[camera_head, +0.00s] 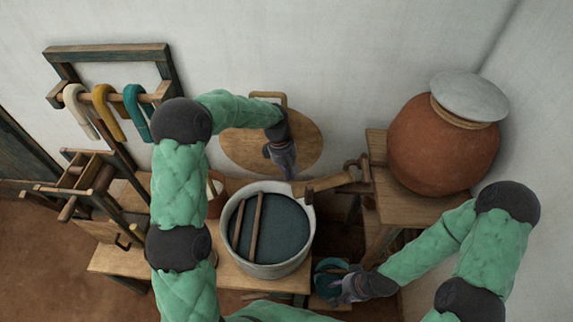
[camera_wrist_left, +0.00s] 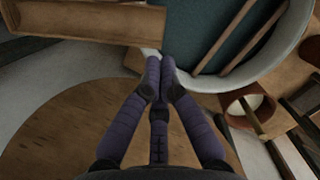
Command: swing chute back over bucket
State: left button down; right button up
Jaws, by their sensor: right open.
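The wooden chute (camera_head: 328,183) runs from a wooden post by the right-hand stand to the upper right rim of a round grey bucket (camera_head: 297,258). The bucket holds dark blue liquid, with two sticks lying across it. In the left wrist view the chute (camera_wrist_left: 85,22) is a trough at upper left, beside the bucket rim (camera_wrist_left: 285,62). My left gripper (camera_head: 286,172) is above and behind the bucket, left of the chute; its fingertips (camera_wrist_left: 160,75) are together with nothing seen between them. My right gripper (camera_head: 345,288) is open beside a small teal vessel (camera_head: 326,272), partly hidden.
A clay jar (camera_head: 435,148) with a grey lid stands on a wooden stand (camera_head: 410,207) at right. A round wooden board (camera_head: 240,145) is behind the bucket. Several coloured yarn hanks (camera_head: 106,110) hang on a rack at left. The bucket stands on a low wooden bench (camera_head: 120,258).

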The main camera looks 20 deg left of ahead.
pick_arm(q)
jog(key=d, duration=0.1)
jog(key=s+d+f, duration=0.1)
jog(key=d, duration=0.1)
jog(key=shift+s+f, duration=0.1)
jog(key=shift+s+d, duration=0.25)
jog(key=shift+d, duration=0.25)
